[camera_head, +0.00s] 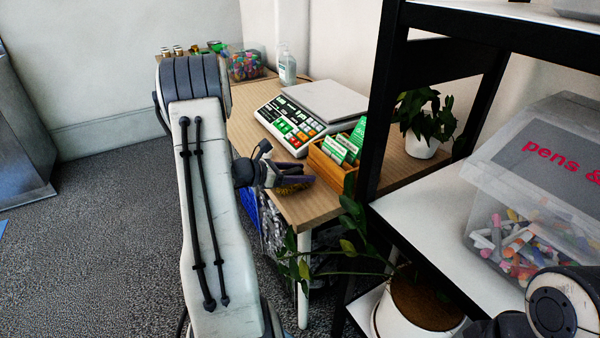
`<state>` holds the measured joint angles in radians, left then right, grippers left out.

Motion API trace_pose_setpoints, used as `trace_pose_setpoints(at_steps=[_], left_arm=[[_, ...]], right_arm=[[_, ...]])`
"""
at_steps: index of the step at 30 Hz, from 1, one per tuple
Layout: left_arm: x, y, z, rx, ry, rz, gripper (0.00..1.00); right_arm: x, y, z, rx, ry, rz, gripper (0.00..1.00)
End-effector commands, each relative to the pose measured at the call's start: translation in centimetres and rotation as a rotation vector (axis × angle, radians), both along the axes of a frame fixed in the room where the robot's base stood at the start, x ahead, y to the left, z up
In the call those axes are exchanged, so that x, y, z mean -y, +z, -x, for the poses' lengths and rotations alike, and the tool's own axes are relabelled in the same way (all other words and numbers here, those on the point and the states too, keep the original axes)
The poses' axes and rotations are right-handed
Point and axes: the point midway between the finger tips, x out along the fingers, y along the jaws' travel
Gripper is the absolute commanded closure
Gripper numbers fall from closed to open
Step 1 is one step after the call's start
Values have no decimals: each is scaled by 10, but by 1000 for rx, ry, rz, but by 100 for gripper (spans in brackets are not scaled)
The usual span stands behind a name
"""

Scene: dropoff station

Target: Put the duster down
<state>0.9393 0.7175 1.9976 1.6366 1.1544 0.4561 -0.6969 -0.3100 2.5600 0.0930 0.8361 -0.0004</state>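My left arm comes up from the bottom and bends toward a wooden table (318,207). My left gripper (282,176) is at the table's near left corner, low over the top. It appears shut on the duster (293,187), a small thing with yellow-brown bristles and a dark purplish part. The gripper hides much of it. I cannot tell whether the bristles touch the tabletop. Part of my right arm shows at the bottom right; its gripper is out of view.
A scale (300,128) and a wooden card box (327,168) stand just behind the gripper. A black-framed shelf (385,100) rises to the right, with a clear bin of pens (515,240). A plant (352,225) leans by the table corner.

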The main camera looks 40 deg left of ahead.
Motion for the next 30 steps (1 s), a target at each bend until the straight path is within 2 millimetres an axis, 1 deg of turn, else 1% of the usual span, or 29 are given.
trace_pose_setpoints(at_steps=[4,7,8,11,21,25,30], left_arm=[[0,0,0,0,0,0,33],[0,6,0,0,0,-1,33],[-2,5,3,0,2,-1,33],[-8,10,16,1,5,-2,33],[-34,36,78,1,5,0,33],[-40,41,94,1,4,0,33],[-43,44,104,0,1,0,33]], right_arm=[[0,0,0,0,0,0,50],[0,5,0,0,0,0,50],[0,3,0,0,0,0,50],[0,5,0,0,0,0,50],[0,14,0,0,0,0,50],[0,15,0,0,0,0,50],[0,16,0,0,0,0,50]])
